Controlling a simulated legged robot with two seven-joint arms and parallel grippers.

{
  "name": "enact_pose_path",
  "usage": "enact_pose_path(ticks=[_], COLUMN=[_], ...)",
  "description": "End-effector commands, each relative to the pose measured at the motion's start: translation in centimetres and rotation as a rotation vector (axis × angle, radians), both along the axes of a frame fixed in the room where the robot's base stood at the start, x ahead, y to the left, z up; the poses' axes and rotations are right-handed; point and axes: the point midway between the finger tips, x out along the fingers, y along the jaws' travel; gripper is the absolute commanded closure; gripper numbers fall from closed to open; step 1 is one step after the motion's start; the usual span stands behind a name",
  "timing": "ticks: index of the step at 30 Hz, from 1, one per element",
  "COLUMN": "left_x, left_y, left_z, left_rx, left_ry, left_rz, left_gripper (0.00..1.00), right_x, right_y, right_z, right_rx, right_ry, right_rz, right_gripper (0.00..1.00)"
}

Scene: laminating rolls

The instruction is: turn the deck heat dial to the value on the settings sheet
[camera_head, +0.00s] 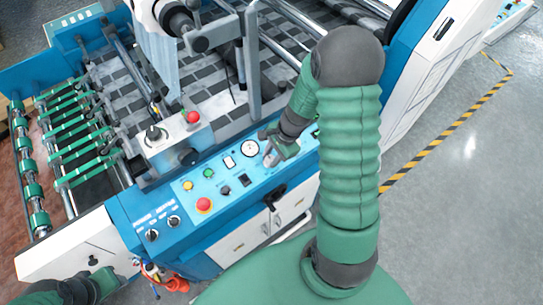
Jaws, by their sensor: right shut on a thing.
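The blue control panel (235,185) runs across the front of the laminating machine. My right gripper (270,157) is at the panel's upper right, just right of a round white gauge (249,148). It is shut on a small dial there, which the fingers mostly hide; its label and setting cannot be read. Two black dials (152,235) with white markings sit at the panel's lower left, away from both grippers. My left gripper (104,280) is low at the left, beside the machine's white front end; its fingers are too unclear to judge. I cannot make out a settings sheet.
A red button (204,205) and a yellow button (187,185) are on the panel. A grey box with another red button (192,117) stands behind it. Green rollers (75,140) lie at the left. The floor at the right (470,170) is clear beyond a striped line.

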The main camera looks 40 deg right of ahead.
Motion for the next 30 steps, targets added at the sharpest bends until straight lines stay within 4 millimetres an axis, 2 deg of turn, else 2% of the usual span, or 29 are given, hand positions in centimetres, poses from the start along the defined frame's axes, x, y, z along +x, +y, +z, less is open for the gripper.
enact_pose_path(ticks=[12, 13, 17, 26, 30], left_x=[0.0, 0.0, 0.0, 0.0, 0.0], left_y=[0.0, 0.0, 0.0, 0.0, 0.0], left_z=[0.0, 0.0, 0.0, 0.0, 0.1], left_rx=[0.000, 0.000, 0.000, 0.000, 0.000], left_ry=[0.000, 0.000, 0.000, 0.000, 0.000], left_rz=[0.000, 0.000, 0.000, 0.000, 0.000], left_gripper=[0.64, 0.64, 0.64, 0.64, 0.64], right_x=[0.1, 0.1, 0.1, 0.0, -0.1], right_y=[-0.1, -0.1, 0.0, 0.0, -0.3], right_z=[0.1, 0.1, 0.1, 0.1, 1.4], right_rx=[0.000, 0.000, 0.000, 0.001, -0.002], right_ry=[-0.002, -0.002, -0.003, -0.002, -0.005], right_rz=[-0.008, -0.008, -0.007, -0.006, -0.006], right_gripper=[1.00, 0.68, 0.51, 0.49, 0.49])
